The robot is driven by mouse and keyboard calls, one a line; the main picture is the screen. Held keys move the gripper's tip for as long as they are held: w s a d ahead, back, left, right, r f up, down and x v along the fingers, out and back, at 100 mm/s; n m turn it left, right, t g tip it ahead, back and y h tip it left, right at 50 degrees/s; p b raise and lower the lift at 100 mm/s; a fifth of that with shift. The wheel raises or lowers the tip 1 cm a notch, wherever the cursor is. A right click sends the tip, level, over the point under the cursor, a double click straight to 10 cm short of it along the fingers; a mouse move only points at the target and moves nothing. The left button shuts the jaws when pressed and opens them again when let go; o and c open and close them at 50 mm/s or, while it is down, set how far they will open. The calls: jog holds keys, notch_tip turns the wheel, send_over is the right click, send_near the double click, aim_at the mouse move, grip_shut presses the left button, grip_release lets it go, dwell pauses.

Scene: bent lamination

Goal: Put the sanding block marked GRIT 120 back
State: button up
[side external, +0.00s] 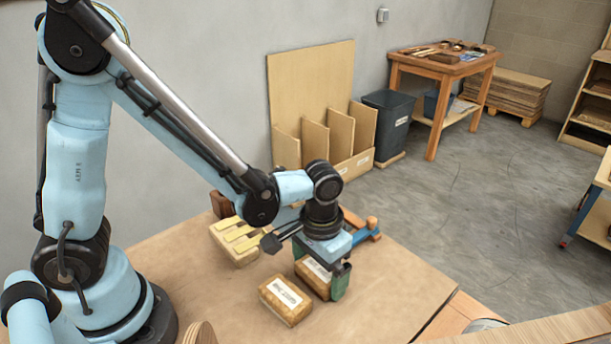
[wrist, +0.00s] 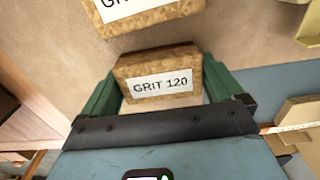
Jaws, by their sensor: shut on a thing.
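My gripper (wrist: 160,82) is shut on a tan sanding block (wrist: 155,62), its green fingers on the block's two ends. The block's white label reads GRIT 120 in the wrist view. In the side view the gripper (side external: 320,272) points down over the table and partly hides this block (side external: 312,283). A second cork-coloured block (side external: 286,300) with a white label lies on the table just in front of it. In the wrist view this second block (wrist: 135,20) is cut off at the top, and only the start of its label shows. I cannot tell whether the held block touches the table.
A pale yellow slotted piece (side external: 236,243) stands on the table (side external: 400,290), left of the gripper. A blue tool with a wooden knob (side external: 371,222) lies behind the gripper. The tabletop on the right is clear. A plywood rack and grey bin (side external: 388,120) stand beyond the table.

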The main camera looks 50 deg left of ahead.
aim_at(319, 269)
jog(key=o, duration=0.6)
jog(key=shift+f, duration=0.1)
jog(key=shift+c, duration=0.2)
notch_tip(319, 269, up, 12)
jog(key=s+a+r+t, duration=0.1)
jog(key=s+a+t, duration=0.1)
jog(key=a+t, duration=0.5)
jog(key=shift+s+a+r, duration=0.15)
jog(key=shift+a+r, duration=0.25)
jog(key=shift+a, duration=1.7)
